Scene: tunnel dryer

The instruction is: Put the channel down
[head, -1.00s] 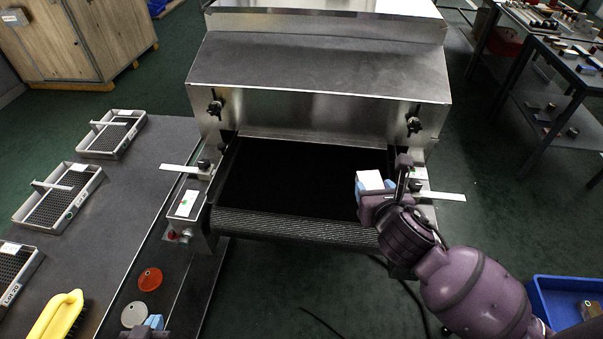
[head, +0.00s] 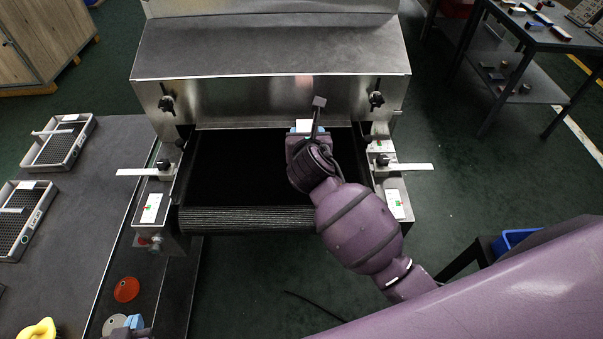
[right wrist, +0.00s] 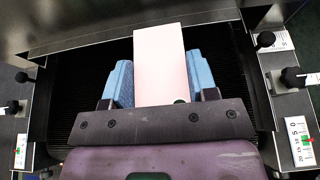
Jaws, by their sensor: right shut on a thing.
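The channel (right wrist: 160,55) is a pale, pinkish-white flat-faced piece. It shows as a small white patch in the head view (head: 304,124). My right gripper (right wrist: 160,80) is shut on it, with a blue finger on each side. In the head view my right gripper (head: 303,131) is over the far right part of the black dryer belt (head: 240,165), in front of the steel hood. I cannot tell whether the channel touches the belt.
The steel hood (head: 270,100) stands behind the belt. Side guides with black knobs and white scales (head: 151,208) flank it. The belt's left part is clear.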

